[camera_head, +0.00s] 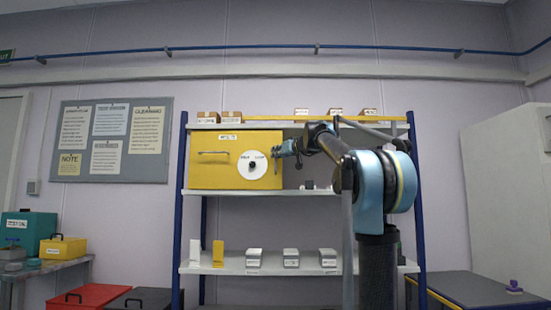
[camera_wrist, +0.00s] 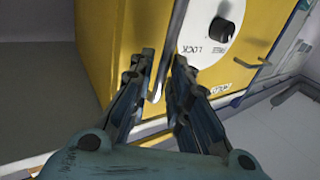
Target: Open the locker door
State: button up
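The yellow locker (camera_head: 236,171) sits on the upper shelf. Its front carries a bar handle (camera_head: 213,153) on the left and a white dial (camera_head: 252,165) with a black knob on the right. My gripper (camera_head: 275,152) is at the locker's right front edge in the head view. Whether either finger touches the strip cannot be told. The door looks closed.
The shelf rack (camera_head: 225,192) has small boxes (camera_head: 230,117) above the locker and more items on the lower shelf. My arm covers part of the rack's right side. A white cabinet (camera_head: 500,190) stands at right, a cluttered table (camera_head: 75,262) at left.

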jog(key=shift+x, duration=1)
jog(key=shift+c, duration=0.2)
grip_shut()
jog(key=shift+s+d, duration=0.1)
